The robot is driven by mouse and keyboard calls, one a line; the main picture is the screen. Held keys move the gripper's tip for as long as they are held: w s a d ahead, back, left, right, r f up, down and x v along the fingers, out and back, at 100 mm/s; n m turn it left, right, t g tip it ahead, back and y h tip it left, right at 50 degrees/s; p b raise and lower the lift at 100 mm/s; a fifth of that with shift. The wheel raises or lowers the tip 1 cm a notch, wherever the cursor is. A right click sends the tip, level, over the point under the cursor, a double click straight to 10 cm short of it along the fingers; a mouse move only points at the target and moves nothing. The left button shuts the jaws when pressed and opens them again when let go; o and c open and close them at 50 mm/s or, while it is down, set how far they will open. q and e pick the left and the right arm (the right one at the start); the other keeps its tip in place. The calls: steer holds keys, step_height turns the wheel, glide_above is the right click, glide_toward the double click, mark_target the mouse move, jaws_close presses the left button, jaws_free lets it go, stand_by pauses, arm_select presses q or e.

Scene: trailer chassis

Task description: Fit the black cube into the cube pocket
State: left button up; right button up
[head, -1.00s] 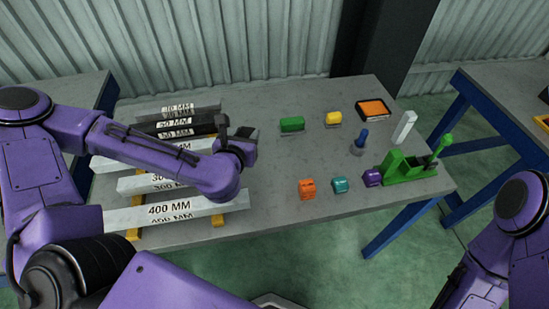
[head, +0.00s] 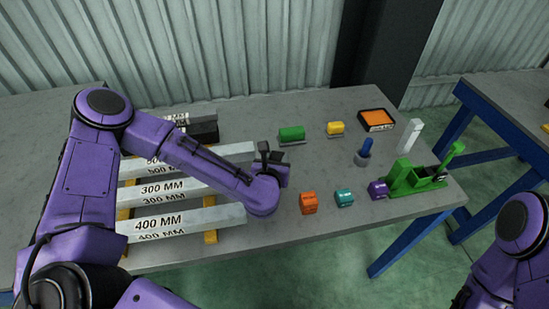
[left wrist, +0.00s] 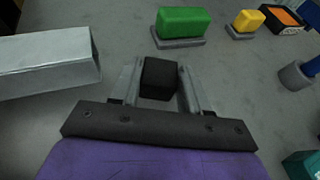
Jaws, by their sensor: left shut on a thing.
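My left gripper (head: 272,156) is over the table, to the right of the labelled bars and short of the green block. In the left wrist view, the black cube (left wrist: 159,79) sits between the two fingers of my left gripper (left wrist: 160,84), which is shut on it. In the head view the cube is hard to tell from the dark fingers. I cannot make out which fixture holds the cube pocket. Of my right arm only a purple part shows at the lower right; its gripper is out of view.
Silver bars (head: 180,221) lie at left. A green block (head: 291,133), yellow block (head: 335,128) and orange-topped tray (head: 377,119) stand behind. Orange (head: 309,202), teal (head: 344,198) and purple (head: 377,189) pieces line the front, beside a green fixture (head: 403,180).

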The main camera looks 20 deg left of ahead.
arm_select(q)
steer(key=o, duration=0.6)
steer(key=shift+f, duration=0.15)
steer(key=o, duration=0.5)
